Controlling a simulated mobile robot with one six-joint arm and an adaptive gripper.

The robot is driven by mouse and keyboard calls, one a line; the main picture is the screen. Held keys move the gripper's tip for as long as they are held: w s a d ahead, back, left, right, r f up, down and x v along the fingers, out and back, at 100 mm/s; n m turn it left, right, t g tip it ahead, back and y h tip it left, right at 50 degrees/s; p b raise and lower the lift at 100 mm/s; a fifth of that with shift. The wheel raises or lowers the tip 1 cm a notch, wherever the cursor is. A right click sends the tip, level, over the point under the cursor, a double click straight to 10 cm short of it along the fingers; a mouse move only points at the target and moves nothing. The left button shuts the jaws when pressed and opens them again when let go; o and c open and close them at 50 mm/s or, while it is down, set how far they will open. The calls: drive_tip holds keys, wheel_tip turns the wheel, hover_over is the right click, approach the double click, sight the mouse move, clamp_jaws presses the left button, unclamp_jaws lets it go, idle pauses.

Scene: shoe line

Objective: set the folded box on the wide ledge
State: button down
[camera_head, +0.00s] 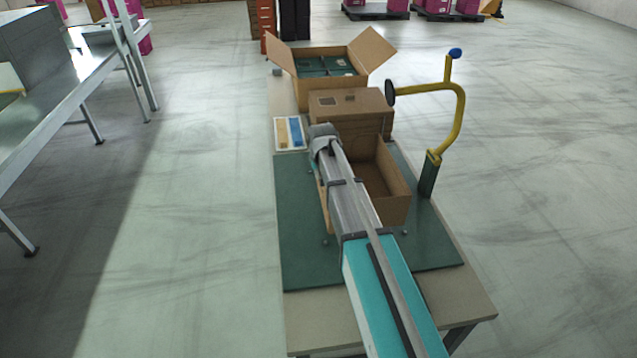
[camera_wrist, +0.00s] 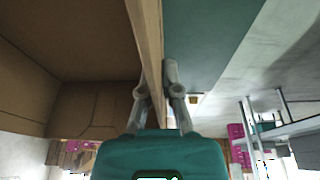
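An open brown cardboard box (camera_head: 392,207), which I take to be the folded box, stands upright on a green mat (camera_head: 300,250) on the bench. My arm crosses over it and hides part of its left side. My gripper (camera_wrist: 157,88) has its fingers on both sides of the box's left wall (camera_wrist: 150,35), close against it. In the wrist view the box's inside lies to the left of the fingers and the green mat to the right. The gripper fingers are hidden in the head view. I cannot tell which surface is the wide ledge.
A closed carton (camera_head: 350,104) stands just behind the box, and an open carton (camera_head: 322,66) with green contents is farther back. A yellow curved post (camera_head: 461,105) rises at the bench's right edge. A small tray (camera_head: 290,133) lies at the left edge. A grey table (camera_head: 60,110) stands left across free floor.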

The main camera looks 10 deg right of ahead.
drive_tip(key=shift+b+x, duration=0.8)
drive_tip(key=shift+x, duration=0.15)
drive_tip(key=shift+b+x, duration=1.15)
drive_tip(key=shift+s+a+f, duration=0.1)
drive_tip(key=shift+s+f, duration=0.1)
drive_tip(key=c, duration=0.8)
unclamp_jaws()
drive_tip(key=shift+r, duration=0.25)
drive_tip(key=p+v, duration=1.1)
drive_tip(key=v, duration=0.1)
drive_tip(key=shift+p, duration=0.35)
drive_tip(key=s+d+g, duration=0.3)
drive_tip(key=s, duration=2.3)
drive_tip(key=shift+s+d+f, duration=0.15)
drive_tip(key=shift+s+f, duration=0.05)
drive_tip(key=shift+f, duration=0.15)
